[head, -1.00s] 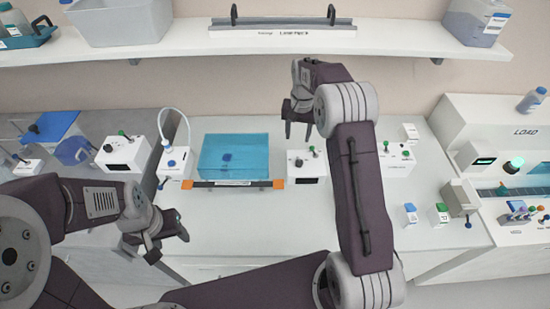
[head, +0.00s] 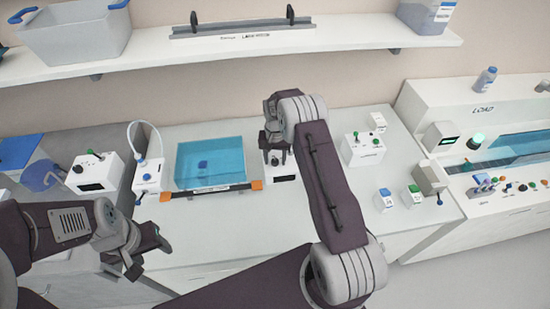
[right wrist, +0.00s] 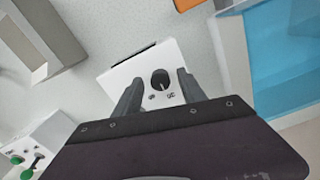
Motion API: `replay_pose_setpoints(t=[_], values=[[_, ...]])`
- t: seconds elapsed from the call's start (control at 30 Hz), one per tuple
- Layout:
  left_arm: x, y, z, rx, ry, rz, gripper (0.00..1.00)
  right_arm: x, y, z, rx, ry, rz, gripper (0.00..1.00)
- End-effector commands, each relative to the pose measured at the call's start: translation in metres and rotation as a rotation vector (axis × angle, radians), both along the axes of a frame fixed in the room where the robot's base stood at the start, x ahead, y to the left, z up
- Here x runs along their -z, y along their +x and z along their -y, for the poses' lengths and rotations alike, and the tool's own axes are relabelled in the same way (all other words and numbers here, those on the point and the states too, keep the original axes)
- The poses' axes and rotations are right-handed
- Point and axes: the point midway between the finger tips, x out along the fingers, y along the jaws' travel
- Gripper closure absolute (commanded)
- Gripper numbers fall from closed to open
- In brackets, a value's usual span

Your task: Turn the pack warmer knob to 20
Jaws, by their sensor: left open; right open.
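A small white box (head: 282,172) with a dark display on its front stands just right of the blue water bath. In the right wrist view it shows a round black knob (right wrist: 160,79) with a pale pointer line and small markings too blurred to read. My right gripper (head: 274,150) is over this box, open. In the wrist view its two fingers (right wrist: 159,93) stand on either side of the knob with gaps; contact is not visible. My left gripper (head: 150,256) is open and empty over the front left of the bench.
Small blue-capped (head: 384,199) and green-capped (head: 412,196) containers stand further right. The bench front is clear.

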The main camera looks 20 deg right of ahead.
Motion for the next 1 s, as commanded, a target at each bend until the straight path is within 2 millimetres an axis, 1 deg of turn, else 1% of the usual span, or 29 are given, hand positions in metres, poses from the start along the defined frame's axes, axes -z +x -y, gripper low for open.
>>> replay_pose_setpoints(t=[0.1,0.17,0.2,0.27,0.3,0.53,0.67,0.87,1.0], values=[[0.0003,0.0000,0.0000,0.000,0.000,0.000,0.44,0.0000,0.0001,0.0000,0.000,0.000,0.000,0.52],[0.0003,0.0000,0.0000,0.000,0.000,0.000,0.44,-0.0001,0.0001,0.0000,0.000,0.000,0.000,0.68],[0.0003,0.0000,0.0000,0.000,0.000,0.000,0.44,-0.0001,0.0000,0.0000,0.000,0.000,0.000,0.79],[0.0003,0.0000,0.0000,0.000,0.000,0.000,0.44,-0.0002,0.0000,0.0000,0.000,0.000,0.000,0.96],[0.0003,0.0000,0.0000,0.000,0.000,0.000,0.44,-0.0002,0.0000,0.0000,0.000,0.000,0.000,1.00],[0.0007,0.0000,0.0000,0.000,0.000,0.000,0.44,-0.0002,0.0001,0.0000,-0.014,0.000,0.000,1.00],[0.0018,0.0000,0.0000,0.000,0.000,0.000,0.44,0.0000,0.0003,0.0001,-0.057,0.000,0.000,1.00],[0.0044,0.0000,0.0000,0.000,0.000,0.000,0.44,0.0001,0.0004,0.0005,-0.190,-0.001,0.001,1.00],[0.0062,0.0000,0.0000,0.000,0.000,0.000,0.44,0.0000,0.0004,0.0007,-0.311,-0.001,0.001,1.00]])
